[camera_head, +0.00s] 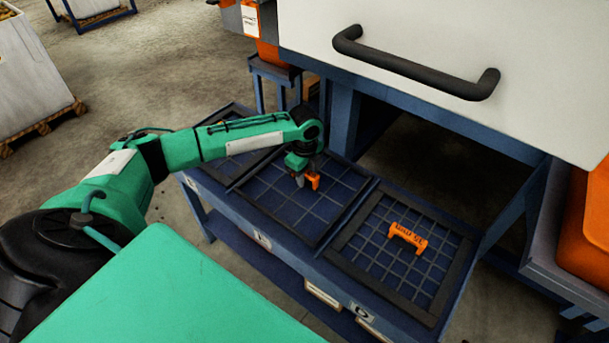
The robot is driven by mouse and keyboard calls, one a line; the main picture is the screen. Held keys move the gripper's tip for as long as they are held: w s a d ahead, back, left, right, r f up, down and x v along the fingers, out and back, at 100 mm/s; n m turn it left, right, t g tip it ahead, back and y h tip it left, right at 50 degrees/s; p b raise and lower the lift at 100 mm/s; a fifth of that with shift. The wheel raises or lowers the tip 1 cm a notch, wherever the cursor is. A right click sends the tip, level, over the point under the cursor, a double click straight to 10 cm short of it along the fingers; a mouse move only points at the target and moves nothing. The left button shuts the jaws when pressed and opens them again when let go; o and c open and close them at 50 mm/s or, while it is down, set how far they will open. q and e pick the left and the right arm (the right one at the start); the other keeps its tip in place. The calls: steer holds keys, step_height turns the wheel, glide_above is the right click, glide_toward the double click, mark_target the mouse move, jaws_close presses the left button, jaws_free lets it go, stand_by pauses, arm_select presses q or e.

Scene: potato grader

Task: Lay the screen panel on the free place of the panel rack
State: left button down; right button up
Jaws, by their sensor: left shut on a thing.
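My left gripper (306,179) is shut on the orange handle of a dark-framed screen panel (273,218). This panel is at the middle place of the blue panel rack (298,260). It looks flat and in line with the rack; I cannot tell whether it rests fully on it. A second screen panel (383,281) with an orange handle marked 35 mm lies at the right place. The left place (238,117) shows a dark frame, partly hidden by my left arm. My right gripper is not in view.
A white machine cover with a black bar handle (415,72) overhangs behind the rack. An orange bin (586,228) stands at the right edge. A white crate (30,72) on a pallet is at the far left. The concrete floor left of the rack is open.

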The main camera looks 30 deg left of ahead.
arm_select(q)
steer(key=shift+f, duration=0.5)
steer(key=c, duration=1.2)
jaws_free()
steer(key=shift+o, duration=0.2)
steer(key=shift+r, duration=0.2)
step_height(320, 180, up, 12)
steer(key=shift+r+p, duration=0.2)
steer(key=shift+p, duration=0.5)
steer(key=shift+r, duration=0.5)
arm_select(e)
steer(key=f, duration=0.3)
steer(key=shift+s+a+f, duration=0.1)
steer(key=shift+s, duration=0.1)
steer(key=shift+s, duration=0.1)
